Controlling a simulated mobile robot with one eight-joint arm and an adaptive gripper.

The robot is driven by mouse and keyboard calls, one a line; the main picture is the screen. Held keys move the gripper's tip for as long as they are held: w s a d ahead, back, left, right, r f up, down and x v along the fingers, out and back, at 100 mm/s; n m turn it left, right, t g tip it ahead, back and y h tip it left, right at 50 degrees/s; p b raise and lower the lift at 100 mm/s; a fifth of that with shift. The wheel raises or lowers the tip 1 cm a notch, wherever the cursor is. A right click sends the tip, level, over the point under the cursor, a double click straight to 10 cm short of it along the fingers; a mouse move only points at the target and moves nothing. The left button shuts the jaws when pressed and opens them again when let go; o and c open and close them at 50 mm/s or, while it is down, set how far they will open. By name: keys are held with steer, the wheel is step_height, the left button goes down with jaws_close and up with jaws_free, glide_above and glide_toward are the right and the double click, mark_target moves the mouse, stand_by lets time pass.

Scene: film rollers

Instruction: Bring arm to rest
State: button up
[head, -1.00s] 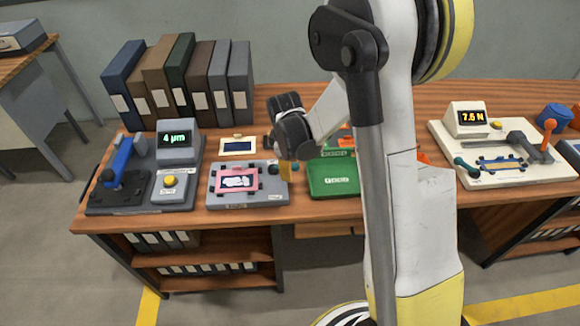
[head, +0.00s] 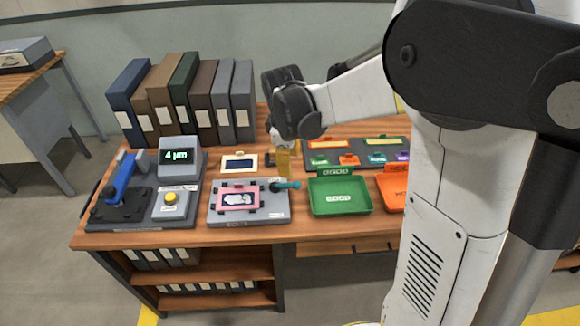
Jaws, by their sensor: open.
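My arm reaches in from the right over the wooden desk (head: 330,238). Its dark wrist hangs above the desk, right of the binders. My gripper (head: 286,172), yellowish and small in this view, points down from the wrist. It is open, and nothing shows held in it. It appears just above and behind the teal-handled end of a grey fixture (head: 275,212). A pink-framed piece (head: 238,200) lies on that fixture, apart from my gripper. The fingertips are too small to see clearly.
Several binders (head: 185,100) stand at the back left. In front are a device reading 4 µm (head: 180,156) and a blue-levered press (head: 122,190). A green tray (head: 340,196) and an orange tray (head: 391,190) lie right of the fixture. My arm hides the desk's right side.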

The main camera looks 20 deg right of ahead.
stand_by(0.4)
steer(key=s+a+r+m+t, duration=0.1)
steer(key=s+r+m+t, duration=0.1)
steer(key=s, duration=0.4)
steer(key=s+a+r+m+t, duration=0.1)
steer(key=s+r+m, duration=0.3)
steer(key=s+m, duration=0.1)
steer(key=s+a+r+m+t+y, duration=0.1)
steer(key=s+a+r+m+t, duration=0.1)
steer(key=s, duration=0.5)
steer(key=shift+s+r+m+t, duration=0.3)
steer(key=shift+s+r+m, duration=0.1)
steer(key=shift+m, duration=0.3)
